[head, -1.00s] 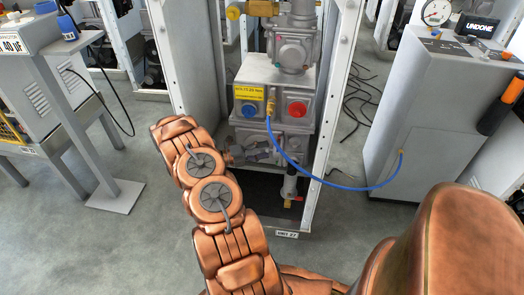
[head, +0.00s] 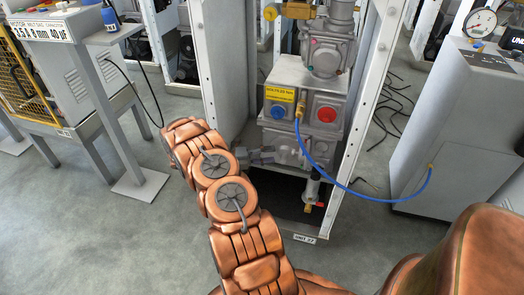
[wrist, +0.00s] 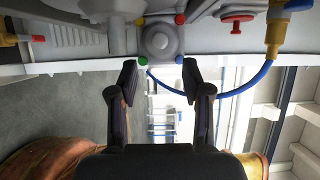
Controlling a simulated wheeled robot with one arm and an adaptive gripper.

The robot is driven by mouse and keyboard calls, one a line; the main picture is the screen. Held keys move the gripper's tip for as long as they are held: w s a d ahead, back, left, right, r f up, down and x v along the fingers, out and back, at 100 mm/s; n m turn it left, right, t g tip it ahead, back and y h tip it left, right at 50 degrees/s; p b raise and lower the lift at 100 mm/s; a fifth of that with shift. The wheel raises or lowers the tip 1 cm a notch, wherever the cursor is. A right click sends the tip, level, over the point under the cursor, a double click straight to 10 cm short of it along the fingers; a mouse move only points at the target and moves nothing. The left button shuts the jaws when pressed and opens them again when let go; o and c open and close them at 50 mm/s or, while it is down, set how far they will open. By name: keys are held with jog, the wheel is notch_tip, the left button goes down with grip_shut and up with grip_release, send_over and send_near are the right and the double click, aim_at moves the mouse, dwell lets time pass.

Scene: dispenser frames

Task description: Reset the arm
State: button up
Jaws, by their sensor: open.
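My gripper shows in the wrist view (wrist: 160,85) with its two dark fingers apart and nothing between them. In the head view my copper-coloured arm reaches up from the bottom. The gripper (head: 262,157) is at the arm's far end, small and grey, in front of the lower part of the grey dispenser unit (head: 308,85). In the wrist view the unit's grey round fitting (wrist: 160,40) with coloured bolts lies beyond the fingertips. I cannot tell the exact gap between fingers and unit.
The white frame (head: 362,110) stands upright around the unit. A blue hose (head: 345,188) runs from the unit to a grey cabinet (head: 455,130) on the right. A grey machine (head: 75,75) with a stand (head: 140,183) is at left. Grey floor (head: 90,245) is clear at lower left.

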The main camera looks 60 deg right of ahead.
dwell(0.3)
jog(key=a+r+m+t+y, duration=0.45)
jog(key=a+r+m, duration=1)
jog(key=a, duration=0.55)
jog(key=s+a+r+m+t+y, duration=0.2)
jog(key=s+a+m, duration=0.2)
jog(key=a, duration=0.6)
jog(key=s+a+r+m+t+y, duration=0.2)
jog(key=s+a+m+y, duration=0.15)
jog(key=a, duration=0.55)
jog(key=s+a+r+m+t+y, duration=0.1)
jog(key=s+a+r+m+t, duration=0.2)
jog(key=a, duration=0.7)
notch_tip(320, 180, up, 26)
jog(key=s+p, duration=0.2)
jog(key=p, duration=2.3)
jog(key=shift+m+t, duration=0.35)
jog(key=shift+m, duration=0.05)
jog(key=shift+f, duration=0.15)
